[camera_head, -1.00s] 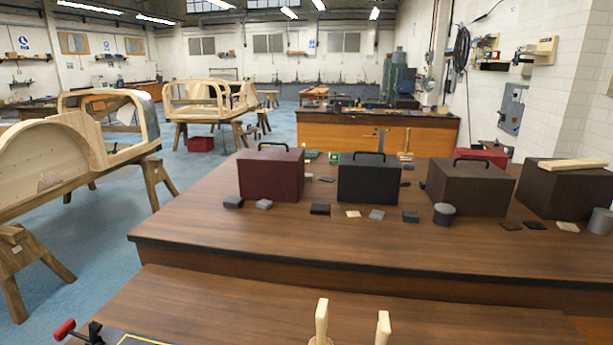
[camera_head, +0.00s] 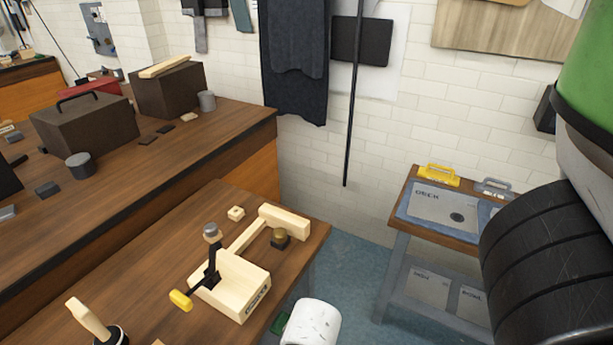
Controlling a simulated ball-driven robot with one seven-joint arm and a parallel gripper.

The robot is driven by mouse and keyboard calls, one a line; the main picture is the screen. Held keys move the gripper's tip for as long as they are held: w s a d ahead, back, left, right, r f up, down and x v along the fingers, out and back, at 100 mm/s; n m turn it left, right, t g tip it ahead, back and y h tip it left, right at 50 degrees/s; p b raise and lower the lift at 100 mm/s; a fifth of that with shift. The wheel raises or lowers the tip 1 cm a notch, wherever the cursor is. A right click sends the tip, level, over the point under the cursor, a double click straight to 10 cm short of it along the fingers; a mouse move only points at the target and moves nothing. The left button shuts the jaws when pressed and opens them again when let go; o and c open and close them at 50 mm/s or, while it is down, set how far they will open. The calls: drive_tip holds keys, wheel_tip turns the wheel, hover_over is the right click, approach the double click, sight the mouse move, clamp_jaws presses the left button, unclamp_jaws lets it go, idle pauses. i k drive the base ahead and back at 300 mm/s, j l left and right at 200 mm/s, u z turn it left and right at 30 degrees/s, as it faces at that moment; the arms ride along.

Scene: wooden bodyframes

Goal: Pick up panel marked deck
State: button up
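The panel that appears marked deck (camera_head: 432,206) is a flat grey plate with a dark round hole. It lies flat on the top of a small wooden-topped stand (camera_head: 401,193) at the right. Its lettering is small and slightly unclear. A yellow handle-shaped piece (camera_head: 438,177) sits behind it. My gripper is not in view.
The black ribbed cylinder (camera_head: 550,265) and a green shape (camera_head: 590,75) fill the right edge. A workbench (camera_head: 150,280) at left holds a wooden clamp fixture (camera_head: 232,285). A white cylinder (camera_head: 311,323) is at the bottom. Blue floor (camera_head: 350,265) shows between bench and stand.

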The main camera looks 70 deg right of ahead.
sight(453, 209)
drive_tip(key=k+j+z, duration=0.15)
drive_tip(key=z, duration=2.3)
drive_tip(key=u, duration=0.15)
